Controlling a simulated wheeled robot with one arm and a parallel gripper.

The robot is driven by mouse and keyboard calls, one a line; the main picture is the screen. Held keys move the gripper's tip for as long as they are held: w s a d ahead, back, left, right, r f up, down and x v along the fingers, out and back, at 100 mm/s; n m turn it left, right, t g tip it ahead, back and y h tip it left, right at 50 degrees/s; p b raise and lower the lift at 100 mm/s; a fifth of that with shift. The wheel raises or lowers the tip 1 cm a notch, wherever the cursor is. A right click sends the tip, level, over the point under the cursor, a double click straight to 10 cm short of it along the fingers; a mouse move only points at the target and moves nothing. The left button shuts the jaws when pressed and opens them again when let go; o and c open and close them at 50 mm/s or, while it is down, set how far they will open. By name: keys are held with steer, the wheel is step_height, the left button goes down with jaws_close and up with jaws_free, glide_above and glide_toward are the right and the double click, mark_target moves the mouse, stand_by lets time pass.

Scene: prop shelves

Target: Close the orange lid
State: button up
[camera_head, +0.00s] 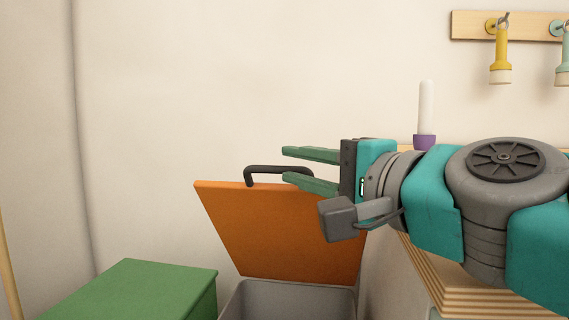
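The orange lid (270,235) stands open, tilted up at the back of a grey bin (285,300). A dark handle (270,169) sticks up from its top edge. My gripper (285,166) comes in from the right with its two green fingers apart. The fingers point left, near the right part of the handle, and overlap it in the picture. I cannot tell whether they touch it. Nothing shows held between the fingers. My arm hides the lid's upper right corner.
A green box (130,292) stands left of the bin. A wooden shelf (440,280) with a white and purple object (426,110) on it is at the right, behind my arm. A yellow flashlight (500,52) hangs from a wall rail. The wall above the lid is clear.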

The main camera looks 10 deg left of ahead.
steer(key=shift+s+d+f, duration=0.1)
stand_by(0.3)
steer(key=s+d+f+b, duration=0.2)
steer(key=s+d+b, duration=0.1)
steer(key=s+d, duration=0.2)
steer(key=shift+s+d+f, duration=0.35)
steer(key=shift+d, duration=0.25)
stand_by(0.5)
steer(key=shift+f, duration=0.1)
stand_by(0.6)
